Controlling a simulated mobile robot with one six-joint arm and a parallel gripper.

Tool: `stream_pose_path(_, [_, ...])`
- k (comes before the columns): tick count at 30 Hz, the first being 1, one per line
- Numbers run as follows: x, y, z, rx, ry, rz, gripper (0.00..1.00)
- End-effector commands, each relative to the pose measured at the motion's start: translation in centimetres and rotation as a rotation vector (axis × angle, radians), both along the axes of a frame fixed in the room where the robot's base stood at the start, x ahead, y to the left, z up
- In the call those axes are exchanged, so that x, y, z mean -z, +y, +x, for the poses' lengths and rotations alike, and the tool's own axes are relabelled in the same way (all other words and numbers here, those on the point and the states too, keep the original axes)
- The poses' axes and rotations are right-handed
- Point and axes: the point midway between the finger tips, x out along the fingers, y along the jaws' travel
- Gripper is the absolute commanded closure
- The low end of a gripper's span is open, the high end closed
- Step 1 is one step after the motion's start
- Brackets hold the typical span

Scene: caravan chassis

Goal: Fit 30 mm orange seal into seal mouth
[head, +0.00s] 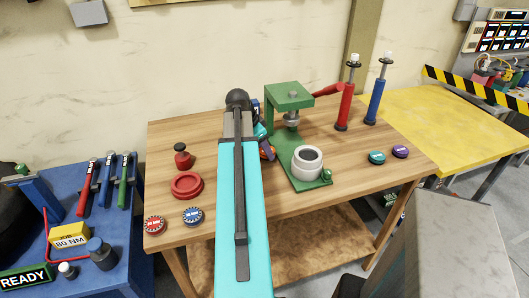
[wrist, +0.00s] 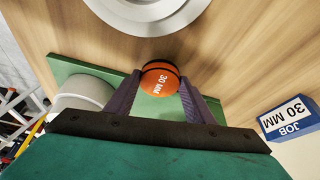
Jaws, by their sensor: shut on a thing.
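My gripper (wrist: 158,98) is shut on the orange seal (wrist: 161,78), a round piece marked "30 MM", held between two purple fingers in the wrist view. In the head view my gripper (head: 266,148) is mostly hidden behind my turquoise arm, just left of the green press (head: 290,98). A pale grey round cup with a dark opening (head: 308,163) stands on the front of the press base. A grey ring (wrist: 147,14), cut by the top edge of the wrist view, is apart from the seal; I cannot tell whether it is the seal mouth.
A "JOB 30 MM" card (wrist: 288,119) stands at the right in the wrist view. A red ring (head: 187,185), red disc (head: 154,225) and blue disc (head: 193,216) lie on the bench's left. Red (head: 344,105) and blue (head: 376,100) upright tools stand at back right.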

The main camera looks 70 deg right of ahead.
Motion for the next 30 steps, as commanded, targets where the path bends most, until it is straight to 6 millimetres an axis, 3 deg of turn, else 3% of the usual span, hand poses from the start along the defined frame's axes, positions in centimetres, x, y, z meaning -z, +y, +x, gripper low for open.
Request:
stream_pose_path(7, [1.7, 0.0, 0.0, -0.001, 0.000, 0.000, 0.74])
stream_pose_path(21, [2.2, 0.0, 0.0, 0.000, 0.000, 0.000, 0.74])
stream_pose_path(22, [2.1, 0.0, 0.0, 0.000, 0.000, 0.000, 0.48])
stream_pose_path(24, [2.1, 0.0, 0.0, 0.000, 0.000, 0.000, 0.36])
stream_pose_path(25, [2.1, 0.0, 0.0, 0.000, 0.000, 0.000, 0.33])
stream_pose_path(30, [2.1, 0.0, 0.0, 0.000, 0.000, 0.000, 0.33])
